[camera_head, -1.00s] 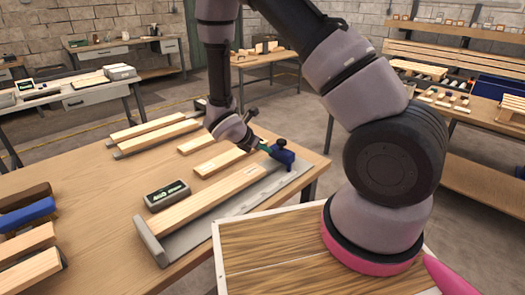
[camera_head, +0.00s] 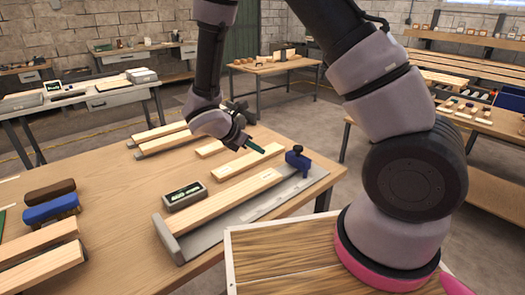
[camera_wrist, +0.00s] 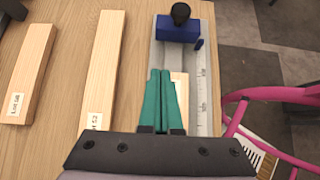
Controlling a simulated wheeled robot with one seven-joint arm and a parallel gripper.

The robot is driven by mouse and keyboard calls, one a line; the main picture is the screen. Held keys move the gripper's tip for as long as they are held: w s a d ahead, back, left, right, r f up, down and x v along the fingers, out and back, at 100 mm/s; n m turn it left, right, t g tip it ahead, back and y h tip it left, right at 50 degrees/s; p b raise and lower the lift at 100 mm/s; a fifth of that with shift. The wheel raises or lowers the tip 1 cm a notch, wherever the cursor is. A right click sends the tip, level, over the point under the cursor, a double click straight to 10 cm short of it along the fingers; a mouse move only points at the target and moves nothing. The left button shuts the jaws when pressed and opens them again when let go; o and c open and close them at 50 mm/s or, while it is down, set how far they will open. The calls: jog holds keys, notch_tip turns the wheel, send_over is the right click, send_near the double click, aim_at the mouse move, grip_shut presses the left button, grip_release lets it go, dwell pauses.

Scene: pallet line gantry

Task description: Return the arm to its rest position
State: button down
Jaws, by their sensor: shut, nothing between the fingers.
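My gripper (camera_head: 255,147) has green fingers and is above the workbench (camera_head: 110,215), over the wooden pieces near the middle. In the wrist view the green fingers (camera_wrist: 160,100) are together with nothing between them. Below them is a grey measuring jig (camera_wrist: 204,100) with a blue clamp (camera_wrist: 178,28) that has a black knob. In the head view the jig (camera_head: 270,207) holds a long wooden slat (camera_head: 230,200), and the blue clamp (camera_head: 298,161) sits at its far end. The fingers hide part of the slat in the wrist view.
A small dark display box (camera_head: 185,196) stands beside the jig. Labelled wooden pieces (camera_wrist: 103,70) lie left of it. Brown and blue blocks (camera_head: 50,208) and slats are at the bench's left. Other benches (camera_head: 275,67) stand behind, with open floor between.

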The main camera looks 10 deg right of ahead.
jog(key=s+d+r+m+y, duration=0.3)
jog(key=s+d+r+m, duration=0.1)
jog(key=r+m, duration=0.5)
jog(key=s+d+r+m+t+y, duration=0.1)
jog(key=s+d+r+m+y, duration=0.2)
jog(key=s+r+m, duration=0.3)
jog(key=s+d+r+m+t+y, duration=0.1)
jog(key=s+d+r+m+y, duration=0.3)
jog(key=r+m, duration=0.9)
notch_tip(320, 180, up, 5)
jog(key=shift+s+d+f, duration=0.15)
jog(key=shift+s+d, duration=0.6)
jog(key=shift+d, duration=0.15)
